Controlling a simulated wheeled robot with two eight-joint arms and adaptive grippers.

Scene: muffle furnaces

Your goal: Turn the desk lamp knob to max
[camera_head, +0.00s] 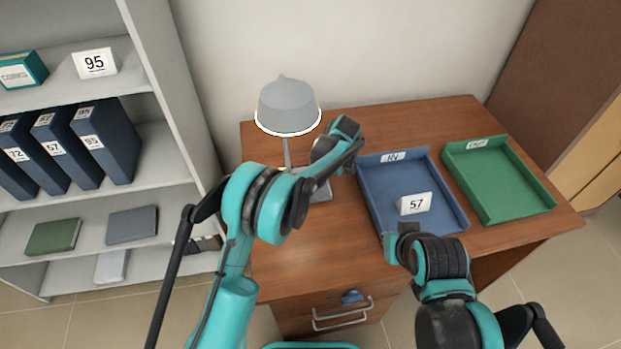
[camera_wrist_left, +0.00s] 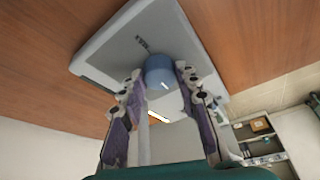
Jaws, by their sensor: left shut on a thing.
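The desk lamp has a grey shade (camera_head: 287,105) on a thin stem and a light grey base, which shows in the head view (camera_head: 322,192) partly behind my left arm. In the left wrist view the base (camera_wrist_left: 105,62) fills the upper middle, with a round blue knob (camera_wrist_left: 159,70) on it and a small dark mark beside the knob. My left gripper (camera_wrist_left: 158,78) is shut on the knob, one finger on each side. In the head view its fingers and the knob are hidden by my arm. My right gripper (camera_head: 396,243) is near the desk's front edge, its jaws unclear.
A blue tray (camera_head: 376,205) with a card reading 57 (camera_head: 415,204) and a green tray (camera_head: 500,185) stand right of the lamp on the wooden desk (camera_head: 290,262). A shelf with binders (camera_head: 105,140) stands at the left. The desk's front left is clear.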

